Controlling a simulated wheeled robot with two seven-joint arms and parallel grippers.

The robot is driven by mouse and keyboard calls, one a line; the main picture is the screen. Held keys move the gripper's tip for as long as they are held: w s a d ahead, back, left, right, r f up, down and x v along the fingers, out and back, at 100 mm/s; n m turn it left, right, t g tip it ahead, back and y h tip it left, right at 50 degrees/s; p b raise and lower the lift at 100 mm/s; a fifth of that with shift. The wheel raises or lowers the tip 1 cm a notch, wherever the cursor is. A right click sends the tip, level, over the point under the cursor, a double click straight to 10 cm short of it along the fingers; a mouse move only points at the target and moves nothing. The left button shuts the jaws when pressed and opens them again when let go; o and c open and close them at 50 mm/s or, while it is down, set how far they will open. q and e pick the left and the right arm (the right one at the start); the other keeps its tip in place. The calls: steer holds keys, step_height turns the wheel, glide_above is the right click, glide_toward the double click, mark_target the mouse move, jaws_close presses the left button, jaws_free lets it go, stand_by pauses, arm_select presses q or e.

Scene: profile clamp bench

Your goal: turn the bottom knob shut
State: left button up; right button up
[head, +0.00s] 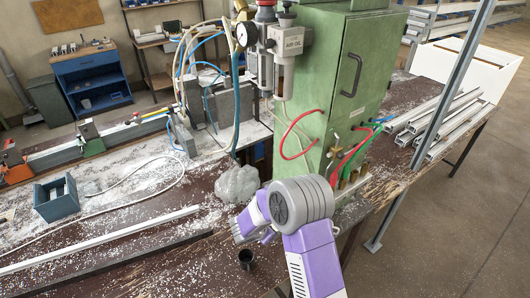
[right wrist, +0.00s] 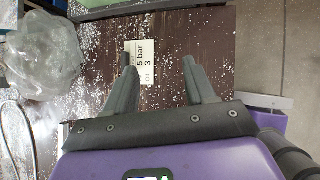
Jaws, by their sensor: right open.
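I cannot tell which part is the bottom knob. In the head view a green cabinet (head: 335,75) carries brass fittings (head: 333,154) low on its front, with red and green hoses. A gauge (head: 247,33) and an air-oil unit (head: 288,45) hang at its left. My right gripper (head: 240,236) is over the brown bench top, left of and below the cabinet, and touches no knob that I can see. My left gripper is not in view.
A clear plastic bag (head: 237,184) lies left of the cabinet; it also shows in the right wrist view (right wrist: 42,52). A small black cup-like piece (head: 247,259) is at the bench's front.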

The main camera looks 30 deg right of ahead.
steer(key=w+d+r+n+t+h, duration=0.2)
steer(key=w+r+t, duration=0.15)
steer(key=r, duration=0.45)
steer(key=w+d+r+n+t+h, duration=0.1)
steer(key=w+d+r+t+h, duration=0.15)
steer(key=w+r, duration=0.35)
steer(key=n+t+h, duration=0.3)
steer(key=t+h, duration=0.2)
steer(key=t, duration=0.1)
glide_toward(267, 93)
steer(key=w+d+f, duration=0.1)
steer(key=w, duration=0.1)
steer(key=p+x, duration=0.2)
steer(key=x, duration=0.5)
steer(key=shift+d+p, duration=0.25)
steer(key=shift+p, duration=0.15)
steer(key=shift+c, duration=0.3)
